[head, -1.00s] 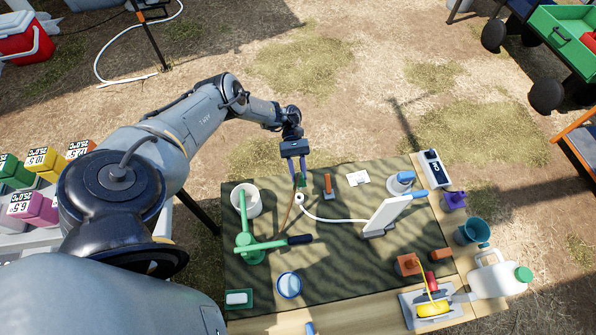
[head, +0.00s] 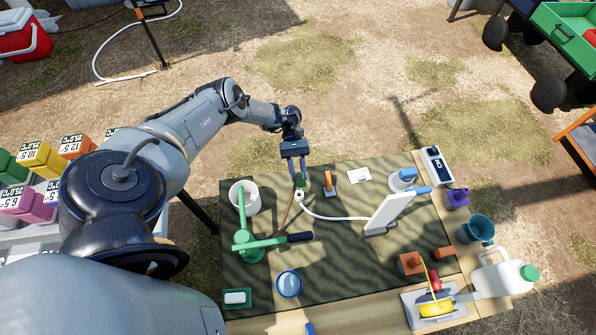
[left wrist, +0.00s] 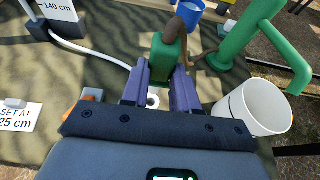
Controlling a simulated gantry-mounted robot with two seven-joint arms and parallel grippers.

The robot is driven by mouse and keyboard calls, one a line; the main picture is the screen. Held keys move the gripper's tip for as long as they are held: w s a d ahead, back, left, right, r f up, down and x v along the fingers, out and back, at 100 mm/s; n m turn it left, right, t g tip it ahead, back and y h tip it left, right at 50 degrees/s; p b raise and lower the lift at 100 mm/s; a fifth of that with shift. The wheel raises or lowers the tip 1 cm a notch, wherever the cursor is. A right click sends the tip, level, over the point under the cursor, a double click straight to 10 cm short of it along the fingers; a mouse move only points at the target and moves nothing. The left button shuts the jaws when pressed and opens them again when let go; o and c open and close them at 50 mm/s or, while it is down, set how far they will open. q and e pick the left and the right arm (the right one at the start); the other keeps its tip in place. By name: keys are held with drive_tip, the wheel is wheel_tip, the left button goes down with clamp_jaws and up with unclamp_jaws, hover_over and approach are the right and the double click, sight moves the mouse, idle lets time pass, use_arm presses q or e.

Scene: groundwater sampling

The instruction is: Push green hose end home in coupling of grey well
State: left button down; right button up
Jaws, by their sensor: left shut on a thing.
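My left gripper (head: 299,179) points down at the back of the mat, its purple fingers shut on the green hose end (left wrist: 166,58). A brown hose (head: 287,208) runs from it towards the green hand pump (head: 250,240). A small white coupling (head: 300,196) lies at the fingertips, and a white hose runs from it to the pale upright board (head: 388,213). In the left wrist view the coupling (left wrist: 152,101) shows partly between the fingers, below the green end. I cannot tell how deep the end sits in it. My right gripper is not in view.
A white bucket (head: 245,197) stands left of the gripper. An orange-handled item (head: 328,183) and a white card (head: 360,175) are close on its right. A blue-rimmed cup (head: 289,284) stands at the front. The patterned mat (head: 330,265) is partly clear there.

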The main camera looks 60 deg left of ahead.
use_arm(q)
drive_tip(key=shift+f+b, duration=1.1)
drive_tip(key=shift+f, duration=0.4)
drive_tip(key=shift+f+b, duration=2.2)
drive_tip(key=shift+f, duration=0.1)
idle(0.4)
drive_tip(key=c, duration=0.8)
unclamp_jaws()
drive_tip(key=shift+a, duration=0.1)
drive_tip(key=b+v, duration=0.5)
drive_tip(key=v, duration=0.5)
drive_tip(key=shift+a+r, duration=0.25)
drive_tip(key=shift+a, duration=0.05)
